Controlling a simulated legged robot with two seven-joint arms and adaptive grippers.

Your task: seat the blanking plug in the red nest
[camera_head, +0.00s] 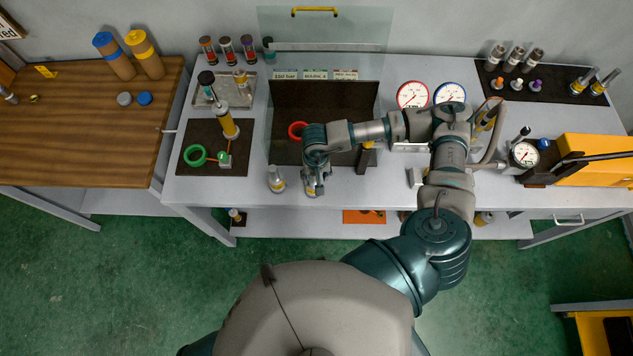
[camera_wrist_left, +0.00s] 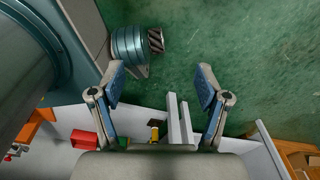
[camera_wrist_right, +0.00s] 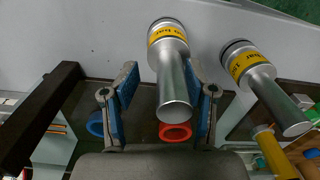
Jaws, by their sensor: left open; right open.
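Two silver stepped plugs with yellow lettered bands stand near the bench's front edge; I cannot read which is the blanking plug. In the right wrist view one silver plug (camera_wrist_right: 172,75) stands between the fingers of my right gripper (camera_wrist_right: 160,85), which is open. The other silver plug (camera_wrist_right: 262,82) stands to its right in that view; it also shows in the head view (camera_head: 276,180). The red nest (camera_head: 298,130) is a red ring on the dark panel beyond my right gripper (camera_head: 314,188), partly hidden by the arm. My left gripper (camera_wrist_left: 162,85) is open and empty over the floor side.
A blue ring (camera_wrist_right: 95,123) lies beside the red one, hidden by my arm in the head view. A clear shield (camera_head: 325,30) rises behind the dark panel. A green ring (camera_head: 195,156) and a tall yellow-banded piece (camera_head: 228,122) stand on the left mat.

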